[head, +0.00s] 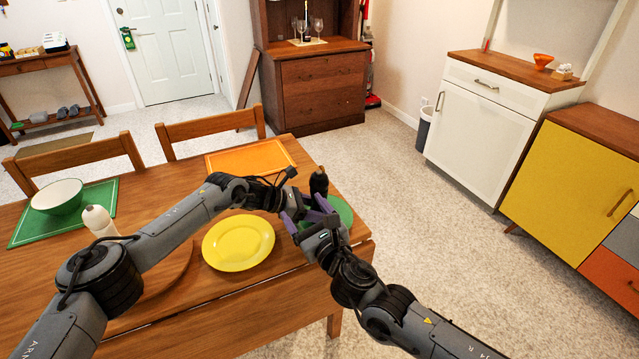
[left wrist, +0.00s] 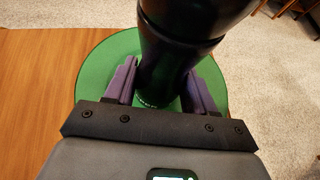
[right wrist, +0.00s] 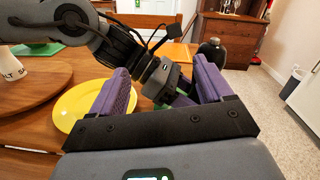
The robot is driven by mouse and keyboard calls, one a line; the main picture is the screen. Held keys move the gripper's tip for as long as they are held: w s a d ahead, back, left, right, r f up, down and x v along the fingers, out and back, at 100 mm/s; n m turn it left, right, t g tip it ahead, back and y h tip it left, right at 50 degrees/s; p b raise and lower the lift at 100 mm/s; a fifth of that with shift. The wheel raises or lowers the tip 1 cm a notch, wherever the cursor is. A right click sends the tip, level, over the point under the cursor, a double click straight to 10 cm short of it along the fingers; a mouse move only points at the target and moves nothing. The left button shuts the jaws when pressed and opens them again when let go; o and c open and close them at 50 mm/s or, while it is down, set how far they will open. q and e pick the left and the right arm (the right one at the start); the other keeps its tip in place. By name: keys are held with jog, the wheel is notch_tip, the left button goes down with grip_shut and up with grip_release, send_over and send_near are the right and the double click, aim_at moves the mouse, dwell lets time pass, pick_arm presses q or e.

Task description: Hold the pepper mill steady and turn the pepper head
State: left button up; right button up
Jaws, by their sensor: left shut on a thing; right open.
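The dark pepper mill (head: 319,182) stands upright over a green round plate (head: 342,211) near the table's right end. In the left wrist view the black mill (left wrist: 165,55) rises between the purple fingers of my left gripper (left wrist: 163,88), which is shut on its lower body. In the head view the arms hide most of the mill. My right gripper (head: 312,214) is open on the near side of it. In the right wrist view the fingers of my right gripper (right wrist: 163,88) are apart, with my left wrist beyond them and the mill's dark top (right wrist: 211,48) behind the right finger.
A yellow plate (head: 238,243) lies on the table left of the grippers. A white salt mill (head: 98,221) and a white-green bowl (head: 57,197) stand further left. An orange placemat (head: 250,157) lies behind. The table's right edge is close to the mill, with open floor beyond.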

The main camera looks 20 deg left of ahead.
send_near(323, 187)
jog(key=shift+m, duration=0.3)
jog(key=shift+x, duration=5.95)
jog(key=shift+w, duration=0.1)
jog(key=c, duration=1)
